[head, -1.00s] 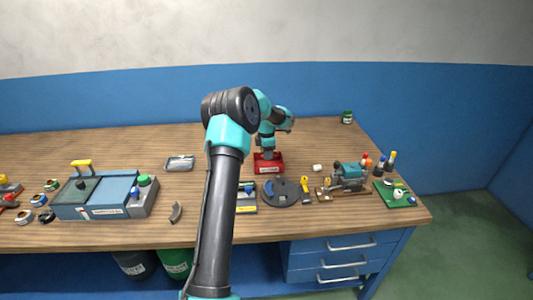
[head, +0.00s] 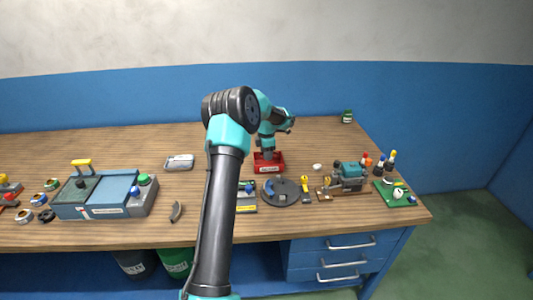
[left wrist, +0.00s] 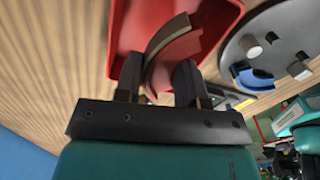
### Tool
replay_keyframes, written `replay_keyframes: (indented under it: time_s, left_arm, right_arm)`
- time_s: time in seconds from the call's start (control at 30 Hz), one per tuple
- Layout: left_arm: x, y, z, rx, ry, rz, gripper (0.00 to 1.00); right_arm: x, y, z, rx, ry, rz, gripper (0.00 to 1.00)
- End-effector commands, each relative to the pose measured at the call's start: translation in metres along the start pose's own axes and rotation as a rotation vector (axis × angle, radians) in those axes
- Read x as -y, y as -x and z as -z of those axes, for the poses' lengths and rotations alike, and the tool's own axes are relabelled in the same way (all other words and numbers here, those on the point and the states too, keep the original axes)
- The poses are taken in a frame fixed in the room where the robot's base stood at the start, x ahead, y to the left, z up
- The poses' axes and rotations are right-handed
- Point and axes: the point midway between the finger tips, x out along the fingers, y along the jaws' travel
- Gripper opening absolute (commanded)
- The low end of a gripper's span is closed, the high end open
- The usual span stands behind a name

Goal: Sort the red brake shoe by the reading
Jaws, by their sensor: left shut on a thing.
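My left gripper (left wrist: 160,78) is shut on the red brake shoe (left wrist: 172,58), a curved red piece with a brownish outer rim. In the left wrist view it lies in front of the red tray (left wrist: 124,38); whether it touches the tray is unclear. In the head view my left gripper (head: 267,150) is at the red tray (head: 278,168), which has a white label; the shoe cannot be made out there. A round grey plate (head: 281,194) with pegs lies in front of the tray. My right gripper is not in view.
A grey-blue machine (head: 100,192) stands at the left, with a dark curved piece (head: 176,211) and a metal tray (head: 179,162) nearby. A yellow tool (head: 305,186), a teal machine (head: 350,175) and a green mat (head: 395,194) lie right. The back of the bench is mostly clear.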

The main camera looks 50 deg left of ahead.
Motion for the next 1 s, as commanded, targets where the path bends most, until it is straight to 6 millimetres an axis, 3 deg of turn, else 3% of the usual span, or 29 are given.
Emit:
replay_keyframes:
  time_s: [0.87, 0.9, 1.0]
  left_arm:
    - [0.0000, -0.0022, 0.0000, 0.000, 0.000, 0.000, 0.09]
    - [0.0000, -0.0022, -0.0001, 0.000, 0.000, 0.000, 0.38]
    - [0.0000, -0.0023, -0.0001, 0.000, 0.000, 0.000, 0.47]
  right_arm:
    - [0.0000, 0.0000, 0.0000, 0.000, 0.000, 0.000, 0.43]
    - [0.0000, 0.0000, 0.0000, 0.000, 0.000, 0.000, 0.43]
    - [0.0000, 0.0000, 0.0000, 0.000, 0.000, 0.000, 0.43]
